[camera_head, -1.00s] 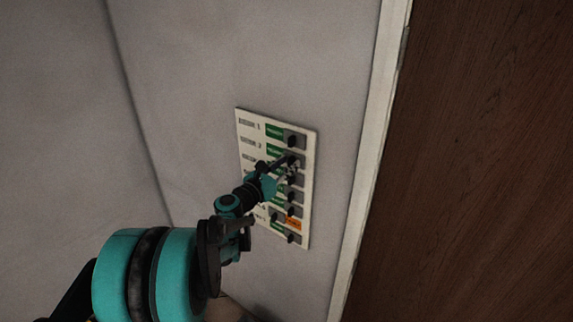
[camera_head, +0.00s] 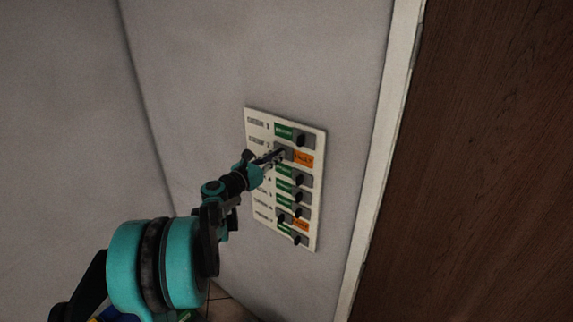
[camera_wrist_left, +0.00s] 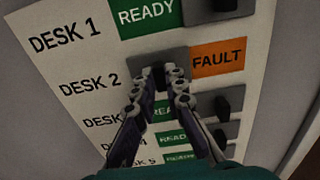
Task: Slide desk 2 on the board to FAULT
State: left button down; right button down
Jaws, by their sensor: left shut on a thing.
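The board (camera_head: 252,116) is a pale panel on the wall with rows of labelled sliders. The desk 2 row, second from the top, shows an orange FAULT label (camera_head: 303,160) on its right; this label also shows in the left wrist view (camera_wrist_left: 217,59). Its grey slider (camera_wrist_left: 172,66) stands to the left of that label, covering the left side of the row. My left gripper (camera_head: 281,155) is shut on the slider's knob; its two fingers also show in the left wrist view (camera_wrist_left: 163,78). The fingers hide most of the knob. My right gripper is out of view.
The desk 1 row above shows a green READY label (camera_wrist_left: 147,11) with its slider (camera_head: 304,139) at the right. Most rows below show green; one near the bottom shows orange (camera_head: 301,225). A white frame and brown door (camera_head: 480,160) stand to the right.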

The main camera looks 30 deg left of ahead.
pick_arm(q)
jog(key=shift+a+r, duration=0.1)
jog(key=c, duration=1.6)
grip_release()
jog(key=shift+a, duration=0.1)
jog(key=shift+o, duration=0.2)
jog(key=shift+s, duration=0.1)
jog(key=s+a, duration=0.1)
jog(key=s, duration=1.1)
